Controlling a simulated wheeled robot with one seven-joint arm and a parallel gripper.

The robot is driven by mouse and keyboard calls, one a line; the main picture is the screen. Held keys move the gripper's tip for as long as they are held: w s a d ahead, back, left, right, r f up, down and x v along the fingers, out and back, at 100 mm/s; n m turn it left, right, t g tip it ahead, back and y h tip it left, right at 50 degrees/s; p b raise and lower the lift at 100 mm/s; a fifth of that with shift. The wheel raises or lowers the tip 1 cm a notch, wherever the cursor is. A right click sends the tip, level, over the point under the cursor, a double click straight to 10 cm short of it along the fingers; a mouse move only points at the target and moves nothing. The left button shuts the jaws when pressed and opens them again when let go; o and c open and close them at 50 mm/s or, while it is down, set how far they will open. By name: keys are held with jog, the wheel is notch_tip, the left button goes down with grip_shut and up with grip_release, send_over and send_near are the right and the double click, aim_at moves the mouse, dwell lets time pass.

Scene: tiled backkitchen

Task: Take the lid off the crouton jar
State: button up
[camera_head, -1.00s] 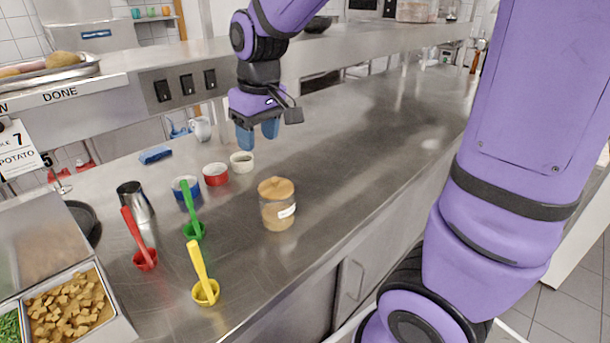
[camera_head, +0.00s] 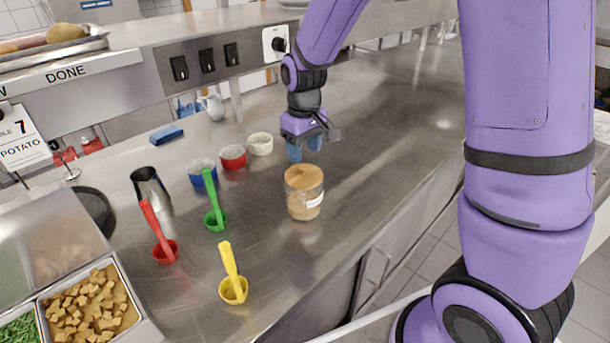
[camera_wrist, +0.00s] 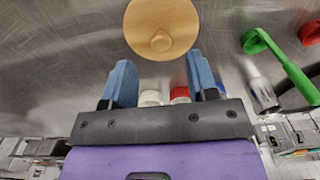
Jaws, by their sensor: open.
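The crouton jar (camera_head: 305,204) is a clear glass jar with tan contents and a white label, standing upright on the steel counter. Its round wooden lid (camera_head: 303,177) with a small knob is on top; the lid also shows from above in the wrist view (camera_wrist: 161,28). My gripper (camera_head: 305,150) has blue fingers and is just behind and above the jar. In the wrist view my gripper (camera_wrist: 160,75) is open and empty, and the lid lies beyond the fingertips, a little ahead of the gap between them. The fingers appear apart from the lid.
Red (camera_head: 162,238), green (camera_head: 213,205) and yellow (camera_head: 232,275) scoops stand left of the jar. Blue (camera_head: 203,172), red (camera_head: 233,157) and white (camera_head: 260,144) ramekins sit behind. A metal cup (camera_head: 152,188) and a crouton tray (camera_head: 137,327) are further left. The counter right of the jar is clear.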

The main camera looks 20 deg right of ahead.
aim_at(304, 166)
jog(key=shift+f, duration=2.65)
jog(key=shift+c, duration=0.3)
jog(key=c, duration=0.9)
